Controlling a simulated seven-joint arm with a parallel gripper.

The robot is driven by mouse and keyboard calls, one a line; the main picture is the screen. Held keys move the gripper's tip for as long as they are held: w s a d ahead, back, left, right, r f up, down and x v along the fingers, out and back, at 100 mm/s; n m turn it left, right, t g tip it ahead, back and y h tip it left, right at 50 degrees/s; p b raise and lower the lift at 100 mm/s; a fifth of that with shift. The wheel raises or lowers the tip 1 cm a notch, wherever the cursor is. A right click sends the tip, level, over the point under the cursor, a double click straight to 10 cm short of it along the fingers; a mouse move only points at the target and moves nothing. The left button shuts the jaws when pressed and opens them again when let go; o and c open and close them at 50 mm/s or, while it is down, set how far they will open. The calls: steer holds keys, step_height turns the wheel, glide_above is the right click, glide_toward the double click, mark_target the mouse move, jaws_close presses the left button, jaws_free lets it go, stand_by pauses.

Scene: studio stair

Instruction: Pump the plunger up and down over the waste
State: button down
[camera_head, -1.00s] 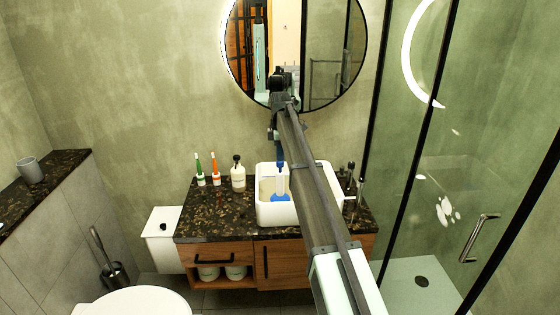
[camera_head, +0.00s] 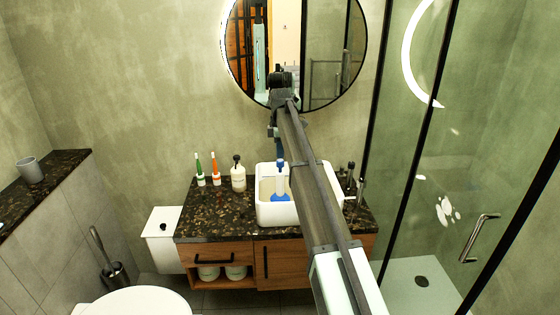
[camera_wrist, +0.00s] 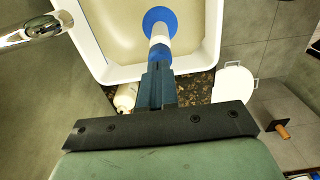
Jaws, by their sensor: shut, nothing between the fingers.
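The plunger (camera_head: 282,183) stands roughly upright in the white basin (camera_head: 263,215), with a blue cup at the bottom and a white handle with a blue top. Its blue cup also shows in the wrist view (camera_wrist: 161,20), on the basin floor. The waste is not visible. My gripper (camera_head: 273,132) is shut and empty, above the plunger's handle. In the wrist view its dark blue fingers (camera_wrist: 157,72) line up with the handle and overlap its upper end in the picture. A gap shows between fingers and handle top in the head view.
A chrome tap (camera_wrist: 36,29) reaches over the basin's edge. A soap bottle (camera_head: 238,178) and two toothbrushes (camera_head: 215,172) stand left of the basin on the dark counter (camera_head: 215,215). The round mirror (camera_head: 325,60) is behind my arm; a glass shower screen (camera_head: 430,150) is to the right.

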mark_target(280, 160)
steer(key=shift+f, duration=1.6)
steer(key=shift+r, duration=1.75)
steer(key=shift+f, duration=0.2)
steer(key=shift+f, duration=1.55)
steer(key=shift+r, duration=0.15)
